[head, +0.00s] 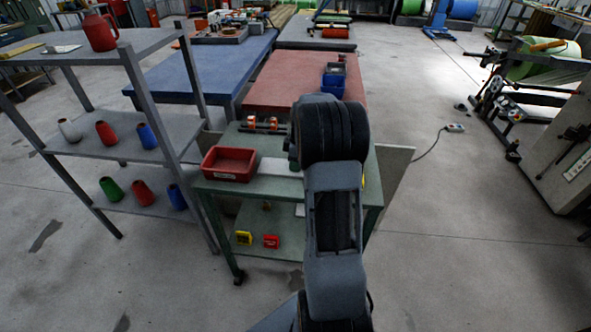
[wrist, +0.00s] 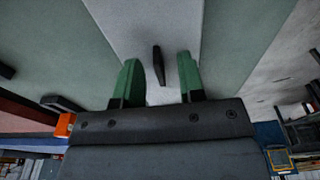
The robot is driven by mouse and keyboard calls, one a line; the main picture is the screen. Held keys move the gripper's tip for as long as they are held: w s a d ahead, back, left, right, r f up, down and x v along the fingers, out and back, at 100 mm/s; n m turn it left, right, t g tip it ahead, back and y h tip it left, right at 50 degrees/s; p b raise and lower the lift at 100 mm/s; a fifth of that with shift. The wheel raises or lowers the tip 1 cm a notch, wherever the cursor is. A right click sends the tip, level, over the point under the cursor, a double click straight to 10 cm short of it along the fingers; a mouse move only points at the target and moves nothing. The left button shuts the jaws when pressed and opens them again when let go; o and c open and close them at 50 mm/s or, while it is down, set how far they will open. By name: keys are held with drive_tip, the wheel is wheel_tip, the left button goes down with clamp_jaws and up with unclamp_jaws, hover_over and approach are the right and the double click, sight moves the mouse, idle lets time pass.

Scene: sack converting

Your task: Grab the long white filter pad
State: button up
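The long white filter pad (head: 278,167) lies flat on the green cart top in the head view, beside the red bin. My arm hides its right part. In the wrist view the pad (wrist: 150,22) is a broad pale strip running up between and beyond my fingers. My gripper (wrist: 159,60) is open, with its two green-tipped fingers apart over the strip. A small dark upright piece (wrist: 158,66) shows between the fingers; I cannot tell what it is. I cannot tell whether the fingers touch the pad. My arm hides the gripper in the head view.
The red bin (head: 229,164) stands at the left of the green cart top (head: 208,187). Orange-and-black items (head: 262,125) lie at its back edge. A grey shelf rack (head: 120,148) with coloured containers stands left. Floor to the right is mostly clear.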

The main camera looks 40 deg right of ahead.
drive_tip(key=shift+c, duration=0.3)
clamp_jaws()
drive_tip(key=shift+r, duration=0.15)
